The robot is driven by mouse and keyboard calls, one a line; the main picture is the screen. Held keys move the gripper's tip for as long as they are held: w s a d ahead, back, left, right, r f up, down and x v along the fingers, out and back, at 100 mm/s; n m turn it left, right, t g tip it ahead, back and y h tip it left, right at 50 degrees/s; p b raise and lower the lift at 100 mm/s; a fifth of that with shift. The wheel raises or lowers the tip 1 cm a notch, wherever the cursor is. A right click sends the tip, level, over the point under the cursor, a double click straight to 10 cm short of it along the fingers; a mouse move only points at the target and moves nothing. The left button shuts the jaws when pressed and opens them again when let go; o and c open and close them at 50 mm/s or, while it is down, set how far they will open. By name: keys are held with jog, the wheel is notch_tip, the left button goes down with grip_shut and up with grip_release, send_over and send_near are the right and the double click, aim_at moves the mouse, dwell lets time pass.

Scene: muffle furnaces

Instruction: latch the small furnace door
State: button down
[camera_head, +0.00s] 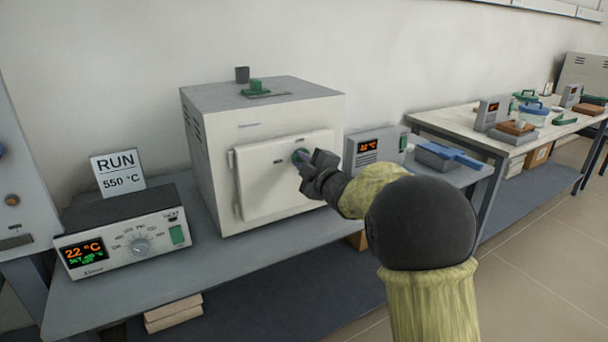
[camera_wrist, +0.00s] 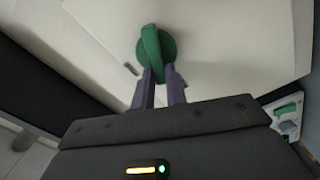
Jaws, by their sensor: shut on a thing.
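The small furnace (camera_head: 215,150) is a pale box on the grey bench. Its door (camera_head: 265,185) lies against the front and looks closed, with hinges on its left side. A green latch handle (camera_head: 298,157) sits near the door's upper right edge. In the wrist view the green handle (camera_wrist: 152,50) stands out from a round green base. My gripper (camera_head: 315,168) reaches the handle from the right. Its fingers in the wrist view (camera_wrist: 158,78) are shut on the handle's near end. Whether the latch is engaged cannot be told.
A controller (camera_head: 125,235) with a dial and display stands left of the furnace, a sign (camera_head: 118,172) behind it. Another display unit (camera_head: 375,148) and a blue tray (camera_head: 447,158) stand to the right. A second table (camera_head: 455,125) holds several items. Floor at right is clear.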

jog(key=n+b, duration=0.2)
jog(key=f+n+b, duration=0.1)
jog(key=n+b, duration=0.2)
jog(key=shift+a, duration=0.1)
dwell(0.3)
jog(key=c, duration=1.4)
grip_release()
jog(key=shift+c, duration=0.2)
jog(key=shift+s, duration=0.1)
jog(key=v, duration=1.7)
jog(key=shift+p, duration=0.35)
